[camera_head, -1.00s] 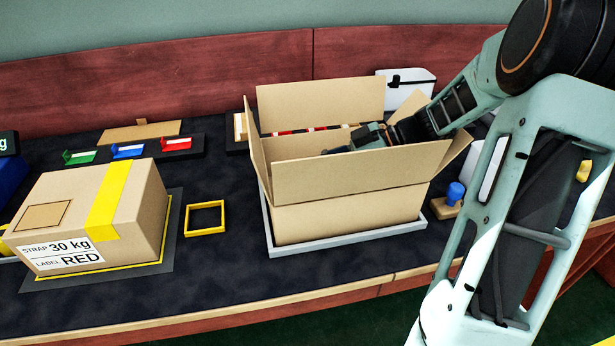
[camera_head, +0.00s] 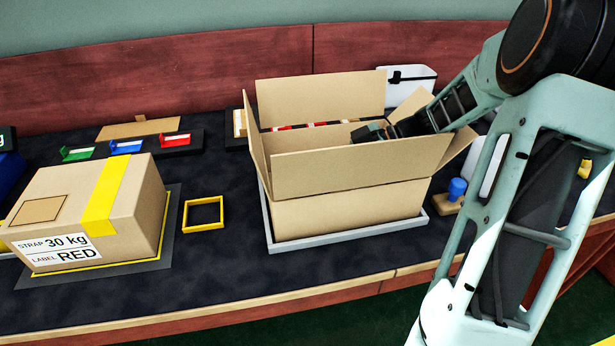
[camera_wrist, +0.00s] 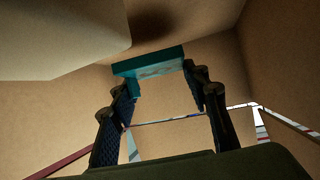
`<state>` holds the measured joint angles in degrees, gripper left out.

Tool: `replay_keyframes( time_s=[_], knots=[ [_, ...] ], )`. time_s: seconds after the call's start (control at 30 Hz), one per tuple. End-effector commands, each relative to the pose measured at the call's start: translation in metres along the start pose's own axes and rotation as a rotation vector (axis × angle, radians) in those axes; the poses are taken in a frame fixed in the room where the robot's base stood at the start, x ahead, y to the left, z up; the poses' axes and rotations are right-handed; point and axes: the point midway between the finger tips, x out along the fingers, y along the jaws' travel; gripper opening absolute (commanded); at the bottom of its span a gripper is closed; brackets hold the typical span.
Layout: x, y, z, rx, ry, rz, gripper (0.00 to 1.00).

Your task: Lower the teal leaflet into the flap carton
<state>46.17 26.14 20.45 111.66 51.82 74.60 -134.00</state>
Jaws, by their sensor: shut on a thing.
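The flap carton (camera_head: 350,210) is an open brown box with raised flaps, standing in a grey tray in the head view. My gripper (camera_wrist: 160,78) reaches into it from the right; in the head view its fingertips are hidden behind the near flap. In the wrist view the gripper is shut on the teal leaflet (camera_wrist: 150,62), a narrow teal piece lying across the fingertips. Brown carton walls surround it there. The leaflet does not show in the head view, and its gap to the carton floor cannot be told.
A pale blocky shape (camera_wrist: 50,38) fills the wrist view's upper left. A taped, labelled carton (camera_head: 95,215) and a yellow square frame (camera_head: 203,214) stand to the left. A blue-topped stamp (camera_head: 456,190) is close on the right. Small coloured holders (camera_head: 127,147) sit behind.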

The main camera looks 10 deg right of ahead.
Motion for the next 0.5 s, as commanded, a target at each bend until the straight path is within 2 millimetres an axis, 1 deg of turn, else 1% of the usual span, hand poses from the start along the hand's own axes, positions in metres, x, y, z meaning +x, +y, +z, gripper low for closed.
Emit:
replay_keyframes(
  time_s=[0.5],
  knots=[
    [0.0042, 0.0000, 0.0076, 0.000, 0.000, 0.000, 0.26]
  ],
)
